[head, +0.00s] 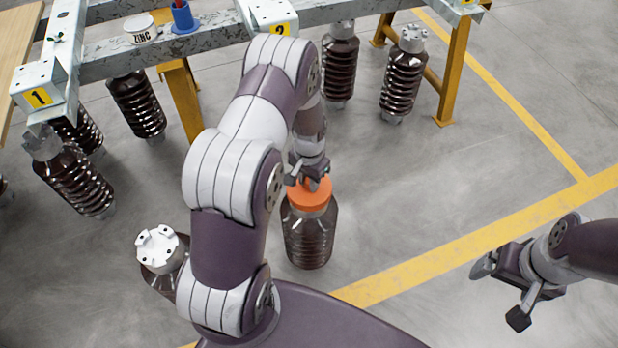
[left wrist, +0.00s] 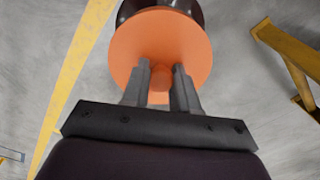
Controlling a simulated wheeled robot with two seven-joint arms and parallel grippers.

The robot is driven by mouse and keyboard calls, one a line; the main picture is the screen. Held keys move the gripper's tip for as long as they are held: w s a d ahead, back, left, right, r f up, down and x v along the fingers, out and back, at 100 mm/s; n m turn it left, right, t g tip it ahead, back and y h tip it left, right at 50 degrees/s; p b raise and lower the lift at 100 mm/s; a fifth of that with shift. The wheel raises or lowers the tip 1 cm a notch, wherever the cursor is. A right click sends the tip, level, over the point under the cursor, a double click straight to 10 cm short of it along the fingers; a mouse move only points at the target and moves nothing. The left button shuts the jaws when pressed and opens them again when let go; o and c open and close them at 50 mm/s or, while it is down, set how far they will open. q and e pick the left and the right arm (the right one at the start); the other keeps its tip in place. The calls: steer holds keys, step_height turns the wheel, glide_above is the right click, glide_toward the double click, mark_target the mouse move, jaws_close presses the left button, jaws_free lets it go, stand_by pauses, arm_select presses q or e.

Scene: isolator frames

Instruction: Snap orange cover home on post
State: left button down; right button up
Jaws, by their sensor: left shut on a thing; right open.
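The orange cover (head: 309,197) sits on top of a dark brown ribbed post (head: 308,238) that stands upright on the floor. My left gripper (head: 310,182) is above the cover, pointing down. In the left wrist view the fingers of my left gripper (left wrist: 161,82) are shut on a small orange knob in the middle of the cover (left wrist: 190,50). The post (left wrist: 175,6) shows dark behind the cover's far edge. Whether the cover is fully seated cannot be told. My right gripper (head: 502,290) is open and empty at the right, over bare floor.
A steel frame (head: 220,38) on yellow legs (head: 452,75) crosses the back, with a white ZINC tub (head: 140,29) and a blue cup (head: 184,17) on it. Several brown posts hang or stand around it. Another post with a metal cap (head: 158,246) stands left. Floor to the right is clear.

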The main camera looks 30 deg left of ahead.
arm_select(q)
steer(key=shift+f, duration=0.4)
steer(key=c, duration=0.8)
jaws_free()
step_height(320, 180, up, 13)
steer(key=p, duration=0.3)
steer(key=shift+f, duration=0.15)
